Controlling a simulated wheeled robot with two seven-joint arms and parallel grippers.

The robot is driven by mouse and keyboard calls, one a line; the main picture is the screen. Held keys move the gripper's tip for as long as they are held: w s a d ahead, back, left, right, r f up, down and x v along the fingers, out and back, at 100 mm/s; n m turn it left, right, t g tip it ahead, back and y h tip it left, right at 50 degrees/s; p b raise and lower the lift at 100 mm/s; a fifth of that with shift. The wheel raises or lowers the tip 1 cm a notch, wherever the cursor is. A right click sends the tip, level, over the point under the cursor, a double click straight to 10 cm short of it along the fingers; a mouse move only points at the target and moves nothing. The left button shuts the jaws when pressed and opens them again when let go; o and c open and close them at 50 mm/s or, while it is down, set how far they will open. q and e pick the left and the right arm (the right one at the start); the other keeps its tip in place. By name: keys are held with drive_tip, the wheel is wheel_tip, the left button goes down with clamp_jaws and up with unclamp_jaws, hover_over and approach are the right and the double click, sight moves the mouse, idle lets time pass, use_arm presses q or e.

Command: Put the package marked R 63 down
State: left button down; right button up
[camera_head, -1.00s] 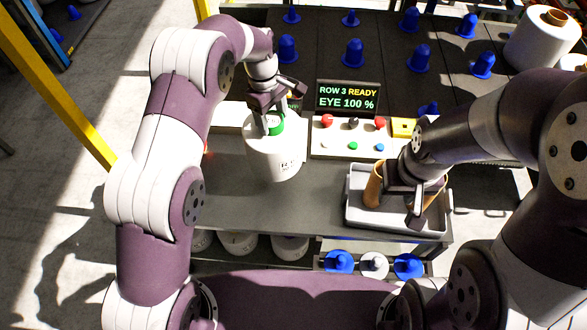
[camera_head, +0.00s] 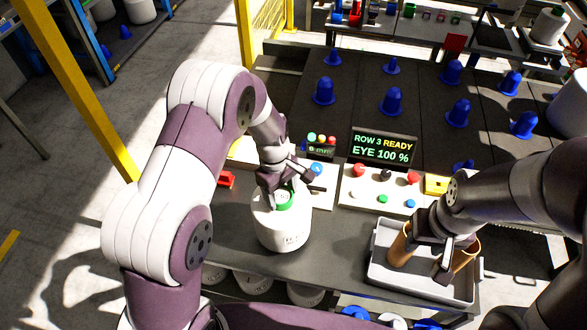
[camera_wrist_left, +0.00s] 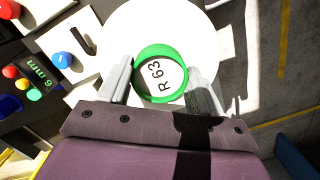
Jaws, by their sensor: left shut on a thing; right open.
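The package marked R 63 is a white yarn package (camera_head: 282,230) with a green tube end; the label (camera_wrist_left: 161,76) reads R 63 in the left wrist view. My left gripper (camera_head: 284,196) is shut on the green tube end (camera_wrist_left: 139,72), one finger on each side. The package is upright at the grey worktop (camera_head: 335,240), left of the button panel. Its underside is hidden, so I cannot tell whether it touches the worktop. My right gripper (camera_head: 432,258) is open over the grey tray (camera_head: 420,286), between two brown tubes (camera_head: 399,250).
The button panel (camera_head: 372,200) and a smaller panel with a blue button (camera_head: 316,169) stand behind the package. Blue cones (camera_head: 391,101) stand on the dark deck. Bare worktop lies between package and tray.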

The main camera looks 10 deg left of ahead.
sight(279, 207)
use_arm(q)
drive_tip(key=shift+s+a+f, duration=0.25)
drive_tip(key=shift+s+f, duration=0.1)
drive_tip(key=shift+s, duration=0.15)
wheel_tip(279, 207, down, 4)
drive_tip(key=shift+r+p, duration=0.2)
drive_tip(key=shift+p, duration=0.4)
drive_tip(key=shift+f, duration=0.2)
drive_tip(key=shift+c, duration=0.9)
unclamp_jaws()
drive_tip(key=shift+s+f, duration=0.1)
drive_tip(key=shift+f, duration=0.05)
